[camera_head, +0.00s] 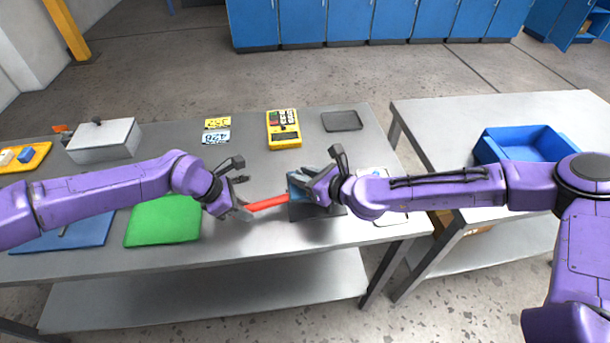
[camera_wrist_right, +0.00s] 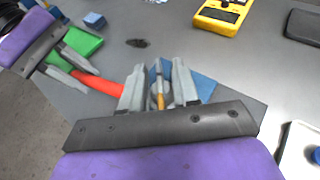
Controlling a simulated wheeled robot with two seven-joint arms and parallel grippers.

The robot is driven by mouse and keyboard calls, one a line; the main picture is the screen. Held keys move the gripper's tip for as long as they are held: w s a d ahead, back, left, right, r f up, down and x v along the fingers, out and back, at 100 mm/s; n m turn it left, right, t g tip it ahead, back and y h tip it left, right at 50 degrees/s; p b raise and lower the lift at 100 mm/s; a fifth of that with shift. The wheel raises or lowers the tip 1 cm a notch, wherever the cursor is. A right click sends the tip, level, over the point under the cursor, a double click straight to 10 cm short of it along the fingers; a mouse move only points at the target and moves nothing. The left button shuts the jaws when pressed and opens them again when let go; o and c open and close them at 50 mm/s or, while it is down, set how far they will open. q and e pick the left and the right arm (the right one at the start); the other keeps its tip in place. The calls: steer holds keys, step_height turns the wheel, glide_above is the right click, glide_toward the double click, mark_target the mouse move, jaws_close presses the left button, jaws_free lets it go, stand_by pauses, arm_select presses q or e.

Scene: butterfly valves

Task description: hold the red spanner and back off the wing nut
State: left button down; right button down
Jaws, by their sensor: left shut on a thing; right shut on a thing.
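The red spanner (camera_head: 268,203) runs level between my two grippers. My left gripper (camera_head: 243,208) is shut on its left end; the spanner (camera_wrist_right: 97,87) and left gripper (camera_wrist_right: 70,65) also show in the right wrist view. The spanner's right end goes behind my right gripper's finger. My right gripper (camera_head: 303,181) is at the blue valve (camera_head: 293,188); blue parts (camera_wrist_right: 205,86) show behind its fingers. In the right wrist view, a small brass-coloured piece, seemingly the wing nut (camera_wrist_right: 160,98), is between the right fingers (camera_wrist_right: 158,88), which mostly hide it.
A dark plate (camera_head: 322,211) lies under the valve. A green mat (camera_head: 163,220), a grey box (camera_head: 104,141), a yellow meter (camera_head: 284,138) and a dark tray (camera_head: 342,121) lie around. A blue bin (camera_head: 528,144) stands on the right table.

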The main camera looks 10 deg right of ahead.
steer(key=shift+f, duration=0.1)
stand_by(0.3)
steer(key=c, duration=0.9)
jaws_free()
steer(key=v, duration=1.2)
